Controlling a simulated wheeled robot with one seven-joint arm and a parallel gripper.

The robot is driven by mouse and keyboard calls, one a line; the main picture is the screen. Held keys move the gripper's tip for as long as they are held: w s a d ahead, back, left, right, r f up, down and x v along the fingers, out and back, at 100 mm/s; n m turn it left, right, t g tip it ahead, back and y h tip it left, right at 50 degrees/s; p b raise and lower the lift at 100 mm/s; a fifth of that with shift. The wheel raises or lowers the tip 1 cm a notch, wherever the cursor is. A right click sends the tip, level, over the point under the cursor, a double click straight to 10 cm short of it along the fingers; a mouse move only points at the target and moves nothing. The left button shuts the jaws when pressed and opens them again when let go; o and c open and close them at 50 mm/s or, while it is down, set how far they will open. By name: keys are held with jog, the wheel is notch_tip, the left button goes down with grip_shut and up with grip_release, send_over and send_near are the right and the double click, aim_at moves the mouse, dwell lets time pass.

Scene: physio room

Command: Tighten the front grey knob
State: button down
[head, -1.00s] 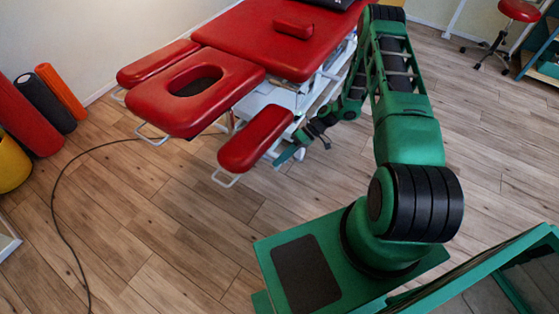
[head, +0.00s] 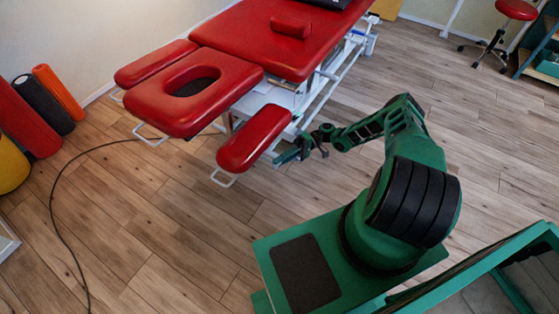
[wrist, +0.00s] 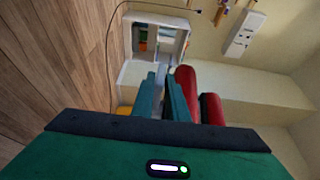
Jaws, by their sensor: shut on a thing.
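The red treatment table (head: 280,40) stands at the top of the head view, with a face-hole headrest (head: 165,105) and a front armrest (head: 254,138). My gripper (head: 279,159) is low beside the armrest's right side, near the white frame under the table. In the wrist view my two teal fingers (wrist: 163,82) are close together with a small pale grey piece (wrist: 161,76) between them. They are shut on it, and it appears to be the grey knob. The fingers hide most of it, and the head view does not show the knob clearly.
A dark cable (head: 60,220) runs across the wooden floor at left. Foam rollers (head: 45,98) stand by the left wall.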

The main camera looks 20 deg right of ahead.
jog(key=shift+d+f+m+y, duration=0.1)
jog(key=shift+f+m+y, duration=0.2)
jog(key=shift+y, duration=0.3)
dwell(0.3)
jog(key=c, duration=1.8)
grip_release()
jog(key=shift+o, duration=0.2)
jog(key=shift+r, duration=0.1)
jog(key=shift+d, duration=0.1)
jog(key=v, duration=1)
jog(key=shift+w+d+f, duration=0.2)
jog(key=shift+d, duration=0.1)
